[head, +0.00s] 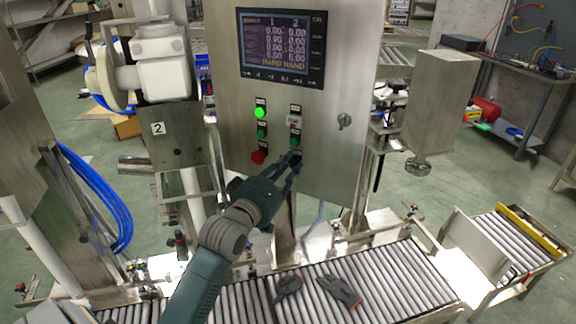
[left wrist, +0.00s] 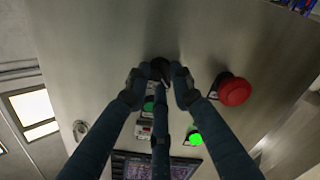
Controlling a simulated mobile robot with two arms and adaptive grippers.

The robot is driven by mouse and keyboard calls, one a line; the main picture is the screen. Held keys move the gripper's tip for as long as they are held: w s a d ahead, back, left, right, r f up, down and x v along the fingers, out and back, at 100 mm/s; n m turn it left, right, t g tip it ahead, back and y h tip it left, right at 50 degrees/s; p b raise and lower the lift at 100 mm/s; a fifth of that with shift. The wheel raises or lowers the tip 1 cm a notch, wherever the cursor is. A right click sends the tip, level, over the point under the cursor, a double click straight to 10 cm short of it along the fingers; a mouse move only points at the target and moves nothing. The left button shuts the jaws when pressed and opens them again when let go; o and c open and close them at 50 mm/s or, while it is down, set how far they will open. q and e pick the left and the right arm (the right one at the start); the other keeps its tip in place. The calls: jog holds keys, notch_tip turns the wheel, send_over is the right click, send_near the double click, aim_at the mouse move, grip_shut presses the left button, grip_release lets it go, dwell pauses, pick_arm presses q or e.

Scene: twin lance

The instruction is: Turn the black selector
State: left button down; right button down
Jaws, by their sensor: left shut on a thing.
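The black selector (left wrist: 160,66) sits on the steel control panel (head: 235,130). In the left wrist view it is a dark round knob between my fingertips. My left gripper (head: 290,165) reaches up to the lower right of the button group in the head view and hides most of the selector there. In the left wrist view my left gripper (left wrist: 159,84) has its dark fingers closed around the selector. How far the selector is turned cannot be told. My right gripper is in neither view.
A red button (head: 258,157) stands beside the selector, also large in the left wrist view (left wrist: 234,91). A lit green button (head: 260,113) is above it. A screen (head: 284,48) tops the panel. A roller conveyor (head: 395,278) with dark gloves (head: 340,291) lies below.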

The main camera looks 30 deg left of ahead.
pick_arm(q)
jog(key=m+p, duration=0.1)
jog(key=m, duration=0.1)
jog(key=m+p, duration=0.1)
jog(key=m, duration=0.1)
jog(key=shift+d+r, duration=0.15)
jog(key=shift+d, duration=0.05)
jog(key=shift+d+m+p, duration=0.1)
jog(key=shift+m+p, duration=0.85)
jog(key=shift+m, duration=1.25)
jog(key=shift+f, duration=0.2)
jog(key=c, duration=1.7)
grip_release()
jog(key=shift+c, duration=0.2)
jog(key=shift+s+d, duration=0.1)
jog(key=shift+s, duration=0.35)
jog(key=s+d, duration=0.1)
jog(key=s, duration=1)
jog(key=shift+d, duration=0.15)
